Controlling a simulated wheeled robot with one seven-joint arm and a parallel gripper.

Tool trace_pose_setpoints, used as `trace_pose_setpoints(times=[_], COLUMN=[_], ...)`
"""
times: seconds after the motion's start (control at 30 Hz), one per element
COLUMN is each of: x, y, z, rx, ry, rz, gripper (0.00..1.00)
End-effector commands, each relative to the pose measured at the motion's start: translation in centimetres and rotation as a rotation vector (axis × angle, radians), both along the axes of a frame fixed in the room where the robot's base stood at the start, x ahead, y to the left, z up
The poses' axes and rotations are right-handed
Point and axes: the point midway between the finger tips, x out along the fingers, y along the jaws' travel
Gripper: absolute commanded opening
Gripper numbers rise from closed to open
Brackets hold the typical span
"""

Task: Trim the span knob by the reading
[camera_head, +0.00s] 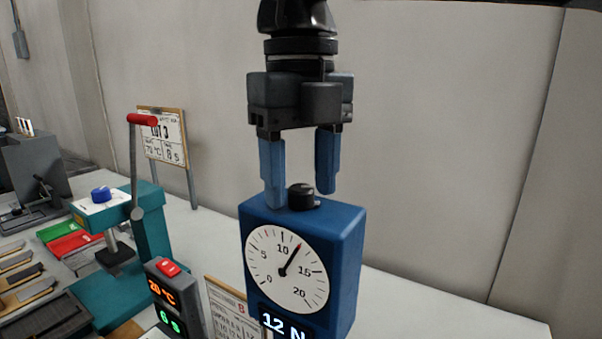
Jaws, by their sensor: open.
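A blue gauge box (346,260) stands on the white bench. Its round white dial (287,269) is marked 0, 5, 10, 15 and 20, and the red-tipped needle points between 10 and 15. A display (285,325) below the dial reads 12 N; its lower edge is cut off. A black span knob (301,197) sits on top of the box. My gripper (300,199) points straight down, open, with one blue finger on each side of the knob. I cannot tell whether either finger touches it.
A teal press (150,225) with a red-handled lever stands to the left. A small controller (178,295) shows 20 °C and 6 S. A printed card (235,312) stands close to the gauge box. A notice board (165,138) stands behind. Bench to the right is clear.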

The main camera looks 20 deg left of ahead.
Motion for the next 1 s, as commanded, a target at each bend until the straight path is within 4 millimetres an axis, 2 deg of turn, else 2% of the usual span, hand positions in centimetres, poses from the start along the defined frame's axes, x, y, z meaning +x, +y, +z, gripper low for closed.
trace_pose_setpoints(times=[0.5,0.67,1.0], x=[0.0,0.0,0.0], y=[0.0,0.0,0.0], z=[6.9,7.7,7.7], rx=[0.000,0.001,0.001], ry=[-0.003,-0.001,-0.001], rz=[-0.001,-0.001,0.000], gripper=[0.57,0.57,0.57])
